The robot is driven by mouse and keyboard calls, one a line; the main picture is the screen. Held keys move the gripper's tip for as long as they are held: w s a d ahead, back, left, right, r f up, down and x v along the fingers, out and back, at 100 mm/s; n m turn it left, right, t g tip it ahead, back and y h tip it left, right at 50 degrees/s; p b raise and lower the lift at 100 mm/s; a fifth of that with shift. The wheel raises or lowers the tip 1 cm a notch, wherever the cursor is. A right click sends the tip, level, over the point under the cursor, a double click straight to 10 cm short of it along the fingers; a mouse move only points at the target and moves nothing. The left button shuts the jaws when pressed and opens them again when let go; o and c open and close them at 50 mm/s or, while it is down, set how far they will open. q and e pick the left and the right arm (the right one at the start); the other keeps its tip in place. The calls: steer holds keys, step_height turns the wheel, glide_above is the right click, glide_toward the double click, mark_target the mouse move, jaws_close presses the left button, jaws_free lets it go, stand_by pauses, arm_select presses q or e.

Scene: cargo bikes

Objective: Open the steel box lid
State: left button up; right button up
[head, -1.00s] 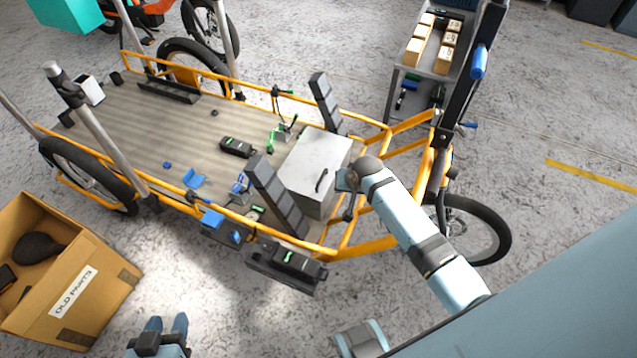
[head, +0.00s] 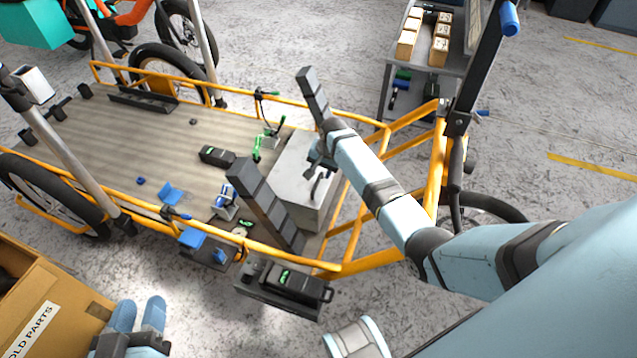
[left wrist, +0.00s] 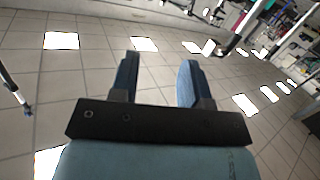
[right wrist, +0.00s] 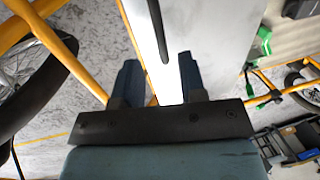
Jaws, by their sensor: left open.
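The steel box (head: 299,155) is a grey box on the cargo bike's bed, with its lid lying flat and shut. A dark bar handle (head: 314,190) is on it, partly hidden by my right gripper (head: 318,162), which is above the lid. In the right wrist view the handle (right wrist: 157,28) lies ahead, between the lines of the two fingers of the right gripper (right wrist: 158,70). Those fingers are apart and do not visibly hold it. My left gripper (head: 138,315) is open and empty at the lower left, away from the bike; the left wrist view shows its fingers (left wrist: 157,65) apart.
Dark padded posts stand beside the box, one in front (head: 262,200) and one behind (head: 313,92). The orange frame rail (head: 350,265) runs around the bed. A cardboard box (head: 45,315) stands at the lower left. A grey cart (head: 435,85) stands at the back.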

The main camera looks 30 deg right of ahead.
mark_target(318, 181)
steer(key=f, duration=0.1)
steer(key=f+b, duration=0.1)
steer(key=f, duration=0.2)
steer(key=shift+w+a+f, duration=0.1)
steer(key=shift+w+a, duration=0.2)
arm_select(q)
steer(key=shift+d+r+t+h+b, duration=0.1)
steer(key=shift+d+r+t+h, duration=0.2)
steer(key=shift+r, duration=0.4)
steer(key=shift+d+r+t+h+b, duration=0.15)
steer(key=shift+d+r+t+h, duration=0.15)
steer(key=shift+r, duration=0.4)
steer(key=shift+d+r+t+h+b, duration=0.1)
steer(key=shift+d+r+t+h, duration=0.1)
steer(key=shift+r+t, duration=0.35)
arm_select(e)
steer(key=shift+w+f, duration=0.1)
steer(key=shift+f, duration=0.25)
arm_select(q)
steer(key=shift+r, duration=0.15)
steer(key=shift+w, duration=0.1)
arm_select(e)
jaws_close()
